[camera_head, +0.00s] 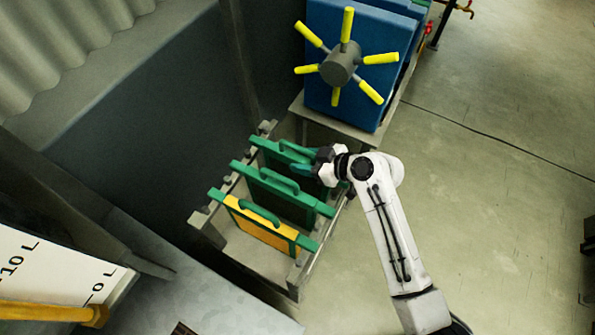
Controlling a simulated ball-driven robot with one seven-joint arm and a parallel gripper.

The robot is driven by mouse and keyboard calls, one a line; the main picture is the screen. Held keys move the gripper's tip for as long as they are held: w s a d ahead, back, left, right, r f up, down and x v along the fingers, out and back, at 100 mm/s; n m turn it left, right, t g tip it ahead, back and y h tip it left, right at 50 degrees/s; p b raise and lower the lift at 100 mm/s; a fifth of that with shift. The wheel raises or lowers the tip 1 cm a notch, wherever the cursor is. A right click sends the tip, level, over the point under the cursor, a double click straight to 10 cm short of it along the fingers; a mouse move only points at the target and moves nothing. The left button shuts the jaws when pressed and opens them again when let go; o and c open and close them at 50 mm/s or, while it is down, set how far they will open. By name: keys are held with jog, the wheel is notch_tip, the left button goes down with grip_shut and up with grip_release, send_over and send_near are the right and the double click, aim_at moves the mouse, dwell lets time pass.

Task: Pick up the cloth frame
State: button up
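Several green-edged frames with arched handles hang in a grey rack (292,282). The nearest frame (262,226) has a yellow face. The middle frame (283,195) looks dark green with a green handle. The far frame (270,148) is partly hidden by my gripper. My gripper (312,168) is over the right part of the far frame, close to its handle. I cannot tell which of these is the cloth frame. The fingers are small and dark, so I cannot tell whether they are open, shut or touching the handle.
A blue press (322,90) with a yellow-spoked handwheel (341,64) stands behind the rack. A grey metal surface (190,262) and a white level scale (50,275) are at the lower left. A dark wall is left of the rack.

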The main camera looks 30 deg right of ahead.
grip_shut()
jog(key=shift+r, duration=0.15)
dwell(0.5)
